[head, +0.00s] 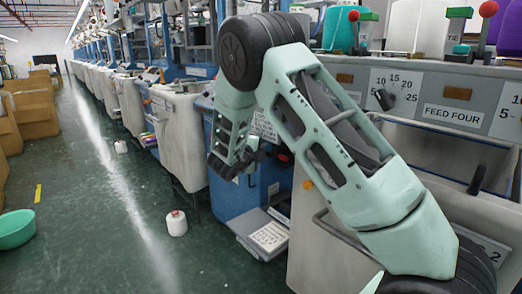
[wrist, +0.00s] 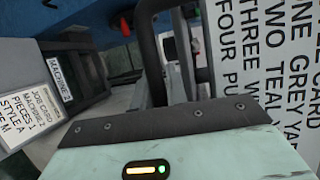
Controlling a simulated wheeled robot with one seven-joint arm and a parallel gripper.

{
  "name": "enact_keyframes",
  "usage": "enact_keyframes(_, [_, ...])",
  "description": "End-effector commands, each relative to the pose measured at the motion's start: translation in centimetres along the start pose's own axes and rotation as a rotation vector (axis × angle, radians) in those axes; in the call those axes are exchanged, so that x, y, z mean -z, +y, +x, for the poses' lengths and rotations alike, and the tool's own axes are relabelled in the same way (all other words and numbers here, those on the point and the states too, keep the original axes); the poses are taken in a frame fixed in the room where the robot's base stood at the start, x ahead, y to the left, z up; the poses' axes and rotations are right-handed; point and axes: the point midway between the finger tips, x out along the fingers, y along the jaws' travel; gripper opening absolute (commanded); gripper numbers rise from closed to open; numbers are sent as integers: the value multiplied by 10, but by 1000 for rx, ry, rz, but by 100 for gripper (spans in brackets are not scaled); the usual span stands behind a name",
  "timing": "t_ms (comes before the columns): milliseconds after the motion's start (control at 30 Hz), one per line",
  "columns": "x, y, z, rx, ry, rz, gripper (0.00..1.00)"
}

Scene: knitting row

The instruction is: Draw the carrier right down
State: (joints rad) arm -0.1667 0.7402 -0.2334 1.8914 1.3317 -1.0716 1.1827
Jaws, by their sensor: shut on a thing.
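My gripper (head: 232,166) is at the blue side of the machine, below the arm in the head view. In the wrist view, its pale green palm fills the bottom, with a lit status light. A dark curved bar (wrist: 149,52), which seems to be the carrier's handle, rises just beyond the palm. My gripper is shut on it. The fingertips and the exact grip are hard to tell apart from the dark parts around them. The rest of the carrier is hidden in the head view by my gripper and arm.
A style card (wrist: 262,50) is close on the right in the wrist view; a job card (wrist: 32,108) is on the left. In the head view, a white canister (head: 176,224) and a teal basin (head: 15,229) stand on the floor. The aisle is mostly clear.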

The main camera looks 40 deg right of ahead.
Motion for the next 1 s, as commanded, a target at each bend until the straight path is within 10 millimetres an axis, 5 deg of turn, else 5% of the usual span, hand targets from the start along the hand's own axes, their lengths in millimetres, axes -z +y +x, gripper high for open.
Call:
enact_keyframes(233, [1,12,-2,-21,-1,-10,0])
enact_keyframes(267, [1,12,-2,-21,-1,-10,17])
enact_keyframes(333, [1,12,-2,-21,-1,-10,36])
enact_keyframes(733, [0,5,-6,-10,-2,-4,36])
enact_keyframes(1000, [-1,5,-55,-11,-5,-4,36])
